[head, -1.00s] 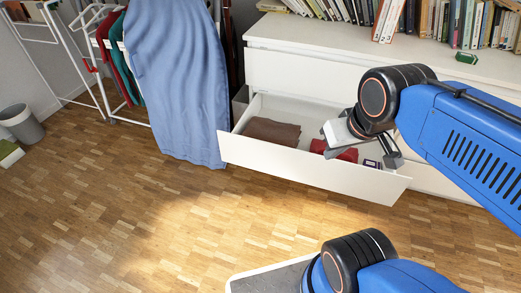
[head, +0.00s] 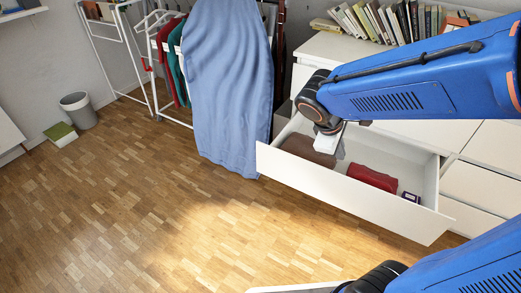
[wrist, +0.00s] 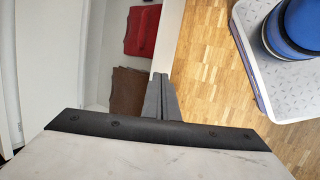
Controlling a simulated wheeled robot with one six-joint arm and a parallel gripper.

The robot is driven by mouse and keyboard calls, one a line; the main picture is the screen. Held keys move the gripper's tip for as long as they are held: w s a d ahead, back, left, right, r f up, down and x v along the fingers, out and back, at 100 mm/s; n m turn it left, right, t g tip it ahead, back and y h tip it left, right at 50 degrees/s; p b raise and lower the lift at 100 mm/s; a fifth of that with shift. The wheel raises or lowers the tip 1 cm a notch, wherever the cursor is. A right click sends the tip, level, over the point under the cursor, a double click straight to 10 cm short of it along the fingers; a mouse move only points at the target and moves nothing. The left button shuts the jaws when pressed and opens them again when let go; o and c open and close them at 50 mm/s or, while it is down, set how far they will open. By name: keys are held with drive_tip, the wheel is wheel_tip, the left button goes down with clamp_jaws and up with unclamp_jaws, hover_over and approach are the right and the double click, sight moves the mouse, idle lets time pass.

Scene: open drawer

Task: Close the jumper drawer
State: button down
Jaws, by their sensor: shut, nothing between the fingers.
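The white drawer (head: 350,193) is pulled well out of the white dresser (head: 395,130). It holds a folded brown jumper (head: 303,150), a folded red jumper (head: 372,178) and a small dark box (head: 411,197). My gripper (head: 340,152) is above the left part of the drawer, near its front panel, and hides part of the brown jumper. In the wrist view, my gripper (wrist: 162,80) has its fingers together and empty beside the inner side of the drawer's front panel (wrist: 172,35). Whether the fingers touch the panel I cannot tell.
A blue-covered ironing board (head: 228,85) stands upright left of the drawer. Behind it is a clothes rack (head: 160,50). Books (head: 400,22) stand on the dresser top. A grey bin (head: 78,108) is far left. The wooden floor (head: 150,200) before the drawer is clear.

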drive_tip(key=w+a+f+n+t+h, duration=0.1)
drive_tip(key=w+a+f+n+h, duration=0.1)
drive_tip(key=w+a+f+n, duration=0.35)
drive_tip(key=n+t, duration=0.6)
drive_tip(key=n, duration=0.7)
approach(265, 147)
drive_tip(key=shift+m, duration=0.25)
drive_tip(key=x, duration=0.2)
drive_tip(key=f+x, duration=0.1)
drive_tip(key=x, duration=0.1)
drive_tip(key=shift+f, duration=0.15)
drive_tip(key=shift+w+d, duration=0.45)
drive_tip(key=shift+w, duration=0.25)
drive_tip(key=w+d, duration=0.4)
drive_tip(key=w, duration=0.2)
drive_tip(key=w+d, duration=0.5)
drive_tip(key=w, duration=0.2)
drive_tip(key=w+d, duration=0.5)
drive_tip(key=w, duration=0.2)
drive_tip(key=shift+w, duration=0.25)
